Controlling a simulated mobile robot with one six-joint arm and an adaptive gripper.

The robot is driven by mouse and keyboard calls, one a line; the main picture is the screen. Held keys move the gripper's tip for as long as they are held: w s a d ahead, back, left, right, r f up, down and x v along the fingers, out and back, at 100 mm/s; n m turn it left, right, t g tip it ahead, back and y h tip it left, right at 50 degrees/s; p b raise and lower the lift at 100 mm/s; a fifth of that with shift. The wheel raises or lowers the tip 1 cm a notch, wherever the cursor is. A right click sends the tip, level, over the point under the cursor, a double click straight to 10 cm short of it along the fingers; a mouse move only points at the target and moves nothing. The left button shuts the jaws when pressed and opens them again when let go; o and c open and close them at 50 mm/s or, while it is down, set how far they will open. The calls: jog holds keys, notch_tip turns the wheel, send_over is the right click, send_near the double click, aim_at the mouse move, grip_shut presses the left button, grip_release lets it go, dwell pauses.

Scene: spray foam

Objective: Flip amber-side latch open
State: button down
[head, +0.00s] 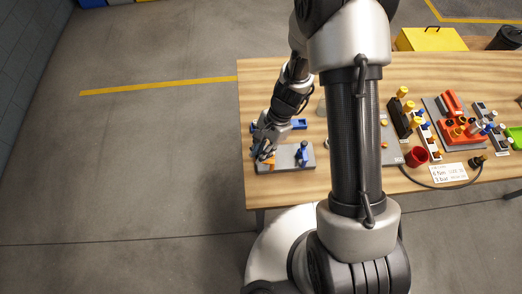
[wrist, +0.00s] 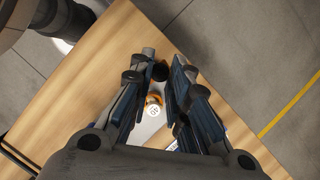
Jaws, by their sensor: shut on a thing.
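A grey plate (head: 288,165) lies near the table's left front corner. The amber latch (head: 267,163) sits at its left end, mostly hidden by my gripper in the head view. A blue latch (head: 303,154) stands at the plate's right end. My gripper (head: 262,155) is down over the amber side. In the wrist view, my gripper (wrist: 163,68) has its fingertips close around a dark knob (wrist: 160,71). An amber part with a white top, of the amber latch (wrist: 153,101), shows just below the knob. Whether the latch is open is hidden.
A blue holder (head: 299,124) lies behind the plate. Right of my arm are a red cup (head: 416,157), a white label card (head: 448,172), a dark cable and several coloured fixtures. The wooden table's (head: 260,85) back left is clear.

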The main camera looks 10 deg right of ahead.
jog(key=shift+s+a+n+g, duration=0.1)
jog(key=shift+s+n+g, duration=0.15)
jog(key=shift+n, duration=0.45)
jog(key=shift+s+a+n+g, duration=0.15)
jog(key=shift+n+g, duration=0.1)
jog(key=shift+n, duration=0.45)
jog(key=shift+d, duration=0.1)
jog(key=c, duration=1.5)
grip_release()
jog(key=shift+r+h, duration=0.1)
jog(key=shift+h, duration=0.2)
jog(key=v, duration=1.1)
jog(key=shift+d+r, duration=0.2)
jog(key=shift+r, duration=0.15)
